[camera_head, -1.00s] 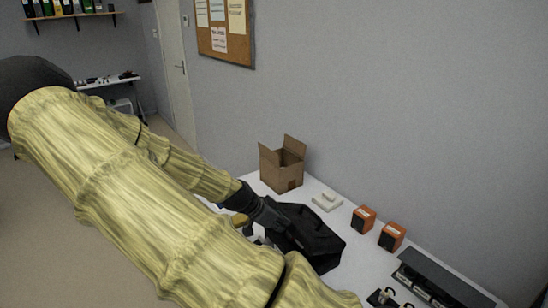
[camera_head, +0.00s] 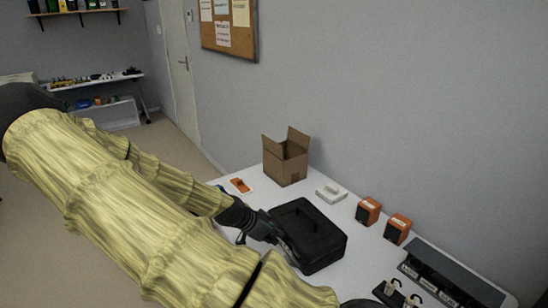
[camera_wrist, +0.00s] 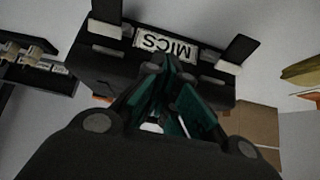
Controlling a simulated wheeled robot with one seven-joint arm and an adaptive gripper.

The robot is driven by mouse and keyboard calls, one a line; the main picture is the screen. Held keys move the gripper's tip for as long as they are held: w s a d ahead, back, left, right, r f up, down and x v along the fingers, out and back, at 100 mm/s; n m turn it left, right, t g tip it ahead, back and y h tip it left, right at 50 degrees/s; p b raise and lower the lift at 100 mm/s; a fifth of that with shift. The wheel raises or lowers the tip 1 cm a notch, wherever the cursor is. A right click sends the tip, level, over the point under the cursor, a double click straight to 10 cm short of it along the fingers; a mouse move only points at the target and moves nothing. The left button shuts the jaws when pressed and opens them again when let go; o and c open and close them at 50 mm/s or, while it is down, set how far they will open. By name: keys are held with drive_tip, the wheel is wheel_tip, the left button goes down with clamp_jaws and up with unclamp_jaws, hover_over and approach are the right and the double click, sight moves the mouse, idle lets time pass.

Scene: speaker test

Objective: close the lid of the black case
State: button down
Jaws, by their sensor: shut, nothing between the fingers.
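My gripper (camera_head: 284,245) is at the case's front left side. In the wrist view my gripper (camera_wrist: 170,66) is shut and empty, its fingertips just in front of the label; contact is unclear.
An open cardboard box (camera_head: 285,163) stands behind the case. An orange item (camera_head: 240,185) lies at the table's far left.

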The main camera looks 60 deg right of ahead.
idle(0.6)
wheel_tip(320, 180, up, 4)
drive_tip(key=p, duration=0.3)
drive_tip(key=w+a+f+b, duration=0.2)
drive_tip(key=w+a, duration=0.3)
drive_tip(key=a, duration=0.3)
drive_tip(key=shift+f+b, duration=0.4)
drive_tip(key=shift+f, duration=0.35)
drive_tip(key=shift+w, duration=0.1)
